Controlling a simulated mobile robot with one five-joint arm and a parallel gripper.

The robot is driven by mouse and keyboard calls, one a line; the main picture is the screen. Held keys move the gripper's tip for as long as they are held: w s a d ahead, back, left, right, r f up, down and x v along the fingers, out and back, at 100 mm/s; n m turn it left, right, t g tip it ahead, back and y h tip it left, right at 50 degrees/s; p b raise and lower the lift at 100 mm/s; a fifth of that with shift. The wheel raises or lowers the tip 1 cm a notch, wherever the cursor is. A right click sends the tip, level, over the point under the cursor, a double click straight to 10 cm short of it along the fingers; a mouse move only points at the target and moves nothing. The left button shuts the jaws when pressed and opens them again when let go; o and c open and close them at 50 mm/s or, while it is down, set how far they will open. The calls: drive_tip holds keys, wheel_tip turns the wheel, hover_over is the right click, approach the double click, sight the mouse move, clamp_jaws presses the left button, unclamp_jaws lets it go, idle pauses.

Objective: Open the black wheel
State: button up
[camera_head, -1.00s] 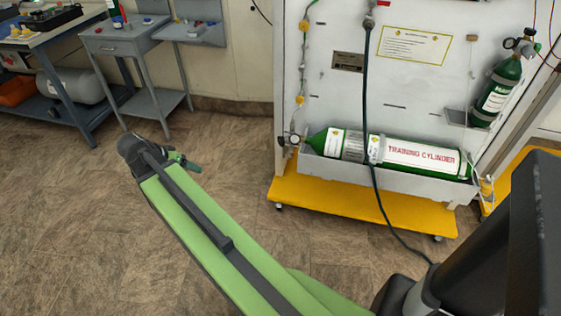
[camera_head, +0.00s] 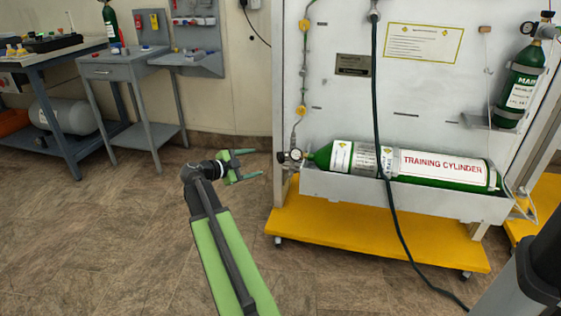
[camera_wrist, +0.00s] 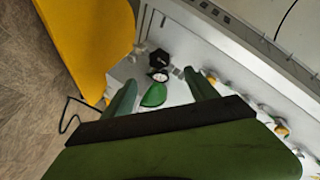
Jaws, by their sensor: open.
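The black wheel (camera_head: 282,157) is a small dark knob at the left end of the green training cylinder (camera_head: 400,165), beside a round gauge (camera_head: 296,155). In the wrist view the black wheel (camera_wrist: 160,58) shows above the white-faced gauge (camera_wrist: 160,76) and the green cylinder end (camera_wrist: 153,95). My gripper (camera_head: 255,163) is open and empty, to the left of the wheel and apart from it. In the wrist view its two green fingers (camera_wrist: 159,77) stand apart on either side of the gauge, with the wheel beyond the fingertips.
The cylinder lies in a grey tray (camera_head: 420,200) on a white panel cart with a yellow base (camera_head: 370,238). A dark hose (camera_head: 388,200) hangs down in front of it. A grey side table (camera_head: 120,70) stands at the left. The floor between is clear.

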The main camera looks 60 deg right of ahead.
sight(279, 158)
drive_tip(key=b+x, duration=0.3)
drive_tip(key=x, duration=1.1)
drive_tip(key=shift+d+f, duration=0.15)
drive_tip(key=shift+d, duration=0.1)
